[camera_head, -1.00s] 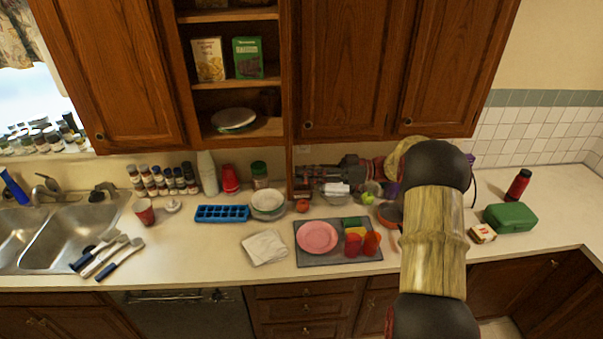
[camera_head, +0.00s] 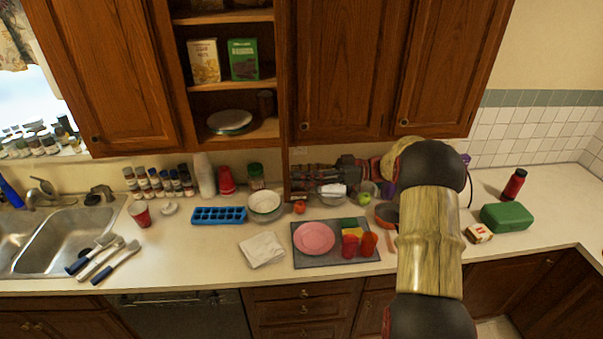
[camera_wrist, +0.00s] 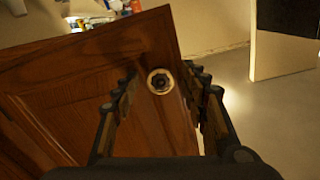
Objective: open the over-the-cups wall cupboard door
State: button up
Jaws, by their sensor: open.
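Wooden wall-cupboard doors hang over the counter: a left door (camera_head: 105,75), a middle door (camera_head: 342,65) and a right door (camera_head: 447,70). All look shut in the head view. Each has a small round knob low on its left side, such as the middle door's knob (camera_head: 305,127). My gripper (camera_head: 298,182) is below the middle door, partly lost among the clutter. In the wrist view, my gripper (camera_wrist: 160,77) is open, its fingers either side of a round knob (camera_wrist: 160,81) on a wooden door (camera_wrist: 75,85). Contact cannot be told.
Open shelves (camera_head: 232,85) sit left of the middle door. A green box (camera_head: 507,217) and red bottle (camera_head: 514,184) stand right of my arm.

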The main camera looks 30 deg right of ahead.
jog(key=v, duration=1.2)
jog(key=shift+f, duration=0.1)
